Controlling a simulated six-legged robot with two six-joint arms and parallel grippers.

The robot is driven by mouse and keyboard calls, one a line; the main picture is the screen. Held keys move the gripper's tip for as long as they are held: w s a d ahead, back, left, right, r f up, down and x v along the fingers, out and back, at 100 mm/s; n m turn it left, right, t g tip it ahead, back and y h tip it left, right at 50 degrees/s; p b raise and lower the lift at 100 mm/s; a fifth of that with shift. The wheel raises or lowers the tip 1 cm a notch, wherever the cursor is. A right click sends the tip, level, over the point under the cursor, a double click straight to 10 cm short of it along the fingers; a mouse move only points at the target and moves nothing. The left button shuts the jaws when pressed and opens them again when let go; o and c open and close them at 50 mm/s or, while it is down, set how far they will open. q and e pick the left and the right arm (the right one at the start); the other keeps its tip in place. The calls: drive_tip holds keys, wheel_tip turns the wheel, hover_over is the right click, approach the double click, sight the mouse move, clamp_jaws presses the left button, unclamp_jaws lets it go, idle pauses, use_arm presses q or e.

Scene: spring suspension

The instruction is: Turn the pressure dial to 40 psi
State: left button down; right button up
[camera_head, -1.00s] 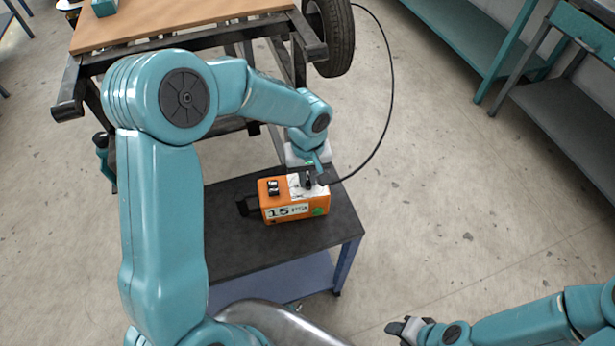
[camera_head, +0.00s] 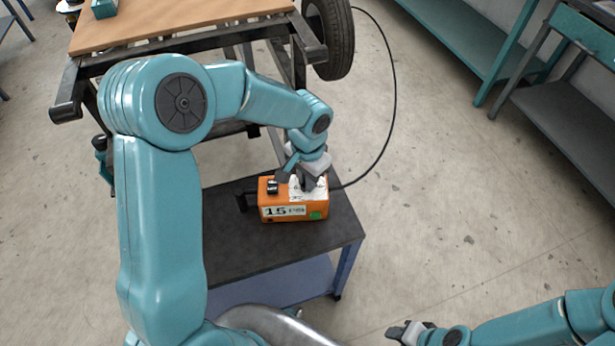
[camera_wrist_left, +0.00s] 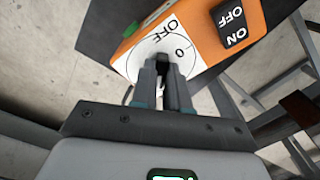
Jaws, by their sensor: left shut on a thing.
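The orange pump box (camera_head: 322,203) sits on the dark lower shelf and its front display (camera_head: 284,211) reads 15 PSI. My left gripper (camera_head: 300,183) points down onto the box top, over the white dial face (camera_head: 315,193). In the left wrist view, the gripper's fingers (camera_wrist_left: 167,68) are closed together on the dark pressure dial, which they mostly hide. The dial face (camera_wrist_left: 138,62) shows OFF and 0; its other marks are hidden. My right gripper (camera_head: 405,332) is at the bottom edge, away from the box, and its jaw state is unclear.
A black on/off switch (camera_head: 272,187) stands on the box beside the dial; it also shows in the left wrist view (camera_wrist_left: 232,22). A black hose (camera_head: 393,90) curves from the box to a tire (camera_head: 334,38). Bare shelf (camera_head: 270,258) lies in front of the box.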

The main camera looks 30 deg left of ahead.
use_arm(q)
drive_tip(key=shift+m, duration=0.4)
idle(0.9)
drive_tip(key=c, duration=1.1)
unclamp_jaws()
drive_tip(key=shift+r, duration=0.1)
wheel_tip(320, 180, up, 16)
drive_tip(key=shift+r+p, duration=0.1)
drive_tip(key=shift+p, duration=0.4)
